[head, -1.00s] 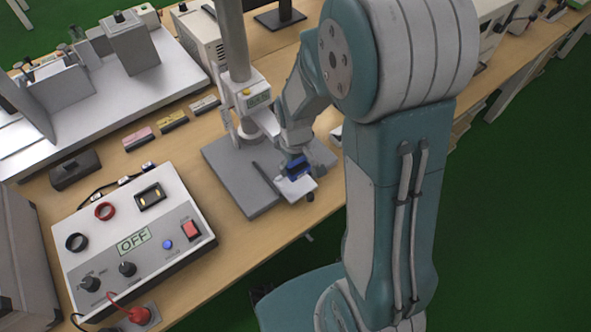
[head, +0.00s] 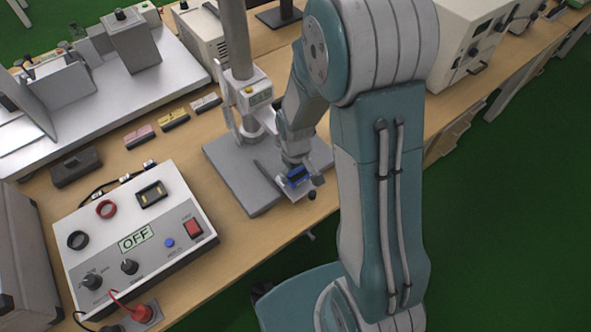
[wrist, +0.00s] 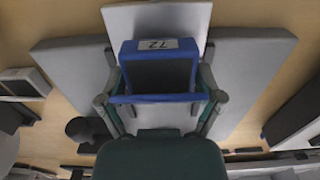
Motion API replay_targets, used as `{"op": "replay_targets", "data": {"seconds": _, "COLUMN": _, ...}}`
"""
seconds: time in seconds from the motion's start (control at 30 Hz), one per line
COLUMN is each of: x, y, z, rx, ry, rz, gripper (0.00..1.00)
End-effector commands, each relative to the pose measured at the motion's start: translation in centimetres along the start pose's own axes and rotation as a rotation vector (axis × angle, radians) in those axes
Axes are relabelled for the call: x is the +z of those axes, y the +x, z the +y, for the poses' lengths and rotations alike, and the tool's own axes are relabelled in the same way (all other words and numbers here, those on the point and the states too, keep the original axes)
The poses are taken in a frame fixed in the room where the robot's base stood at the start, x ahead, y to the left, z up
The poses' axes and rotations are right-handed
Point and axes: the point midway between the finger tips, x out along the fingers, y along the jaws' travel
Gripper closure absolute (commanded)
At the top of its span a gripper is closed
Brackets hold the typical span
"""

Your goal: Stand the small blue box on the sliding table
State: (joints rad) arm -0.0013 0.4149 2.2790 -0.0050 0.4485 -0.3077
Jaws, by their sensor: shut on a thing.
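The small blue box (head: 298,177) is held in my gripper (head: 297,172), low over the front of the test stand. In the wrist view the blue box (wrist: 158,68) has a dark grey face and a white number label, and sits between the two fingers of my gripper (wrist: 160,98), which are shut on its sides. The sliding table, a pale plate (wrist: 120,22), shows behind the box in the wrist view. In the head view only a pale edge of it (head: 306,193) shows below the box. I cannot tell whether the box touches it.
The stand's grey base plate (head: 240,180) and upright column (head: 238,70) with its display are close to my gripper. A control box reading OFF (head: 135,238) is at the left. Small pink, yellow and white blocks (head: 172,120) lie behind. The bench's front edge is near.

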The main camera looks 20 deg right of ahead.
Motion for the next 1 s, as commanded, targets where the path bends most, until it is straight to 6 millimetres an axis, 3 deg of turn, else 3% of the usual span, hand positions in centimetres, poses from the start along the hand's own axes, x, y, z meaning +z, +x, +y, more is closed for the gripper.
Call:
{"op": "replay_targets", "data": {"seconds": 0.03, "x": 0.0, "y": 0.0, "z": 0.0, "rx": 0.000, "ry": 0.000, "rz": 0.000, "gripper": 0.11}}
{"op": "replay_targets", "data": {"seconds": 0.07, "x": 0.0, "y": 0.0, "z": 0.0, "rx": 0.000, "ry": 0.000, "rz": 0.001, "gripper": 0.00}}
{"op": "replay_targets", "data": {"seconds": 0.57, "x": -0.1, "y": -0.6, "z": 0.0, "rx": 0.001, "ry": 0.000, "rz": 0.003, "gripper": 0.00}}
{"op": "replay_targets", "data": {"seconds": 1.0, "x": -0.1, "y": -8.7, "z": 0.1, "rx": 0.002, "ry": 0.000, "rz": 0.007, "gripper": 0.00}}
